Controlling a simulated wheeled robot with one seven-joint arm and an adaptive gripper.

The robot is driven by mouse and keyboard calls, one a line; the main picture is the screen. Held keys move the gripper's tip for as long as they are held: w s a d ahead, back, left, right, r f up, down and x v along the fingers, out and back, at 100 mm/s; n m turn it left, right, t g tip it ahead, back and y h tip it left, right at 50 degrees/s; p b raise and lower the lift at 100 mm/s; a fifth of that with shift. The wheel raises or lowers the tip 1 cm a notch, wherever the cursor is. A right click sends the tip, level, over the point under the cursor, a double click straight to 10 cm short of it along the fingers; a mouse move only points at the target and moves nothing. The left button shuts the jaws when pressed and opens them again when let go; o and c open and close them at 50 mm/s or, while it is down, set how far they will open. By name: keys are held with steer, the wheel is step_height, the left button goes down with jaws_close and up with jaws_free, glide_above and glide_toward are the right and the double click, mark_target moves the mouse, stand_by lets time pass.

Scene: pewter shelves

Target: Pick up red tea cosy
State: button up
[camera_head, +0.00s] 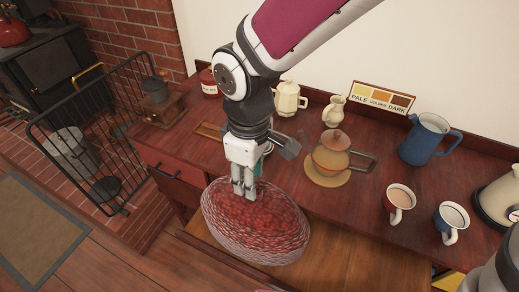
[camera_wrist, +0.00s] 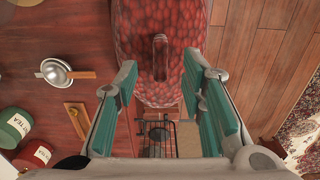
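The red tea cosy (camera_head: 262,238) is a large, rounded, knitted-looking dome, red on top and paler around its sides. It sits at the front edge of the wooden sideboard in the head view. The cosy fills the top middle of the wrist view (camera_wrist: 138,30), where a narrow upright loop (camera_wrist: 160,58) stands on it. My gripper (camera_head: 243,190) points down over the top of the cosy. In the wrist view its two teal-padded fingers (camera_wrist: 160,72) are spread wide, with the loop between their tips and clear space on both sides. I cannot tell whether the fingertips touch the cosy.
A brown lidded pot (camera_head: 331,153) on a round board stands right of my gripper. Two mugs (camera_head: 399,200) (camera_head: 451,219) and a blue jug (camera_head: 427,139) are further right. A cream pot (camera_head: 289,98) and jug (camera_head: 334,111) stand behind. A black metal guard (camera_head: 100,140) is at left.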

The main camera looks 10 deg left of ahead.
mark_target(253, 212)
steer(key=shift+f, duration=1.45)
steer(key=shift+c, duration=0.6)
jaws_close()
steer(key=shift+r, duration=0.1)
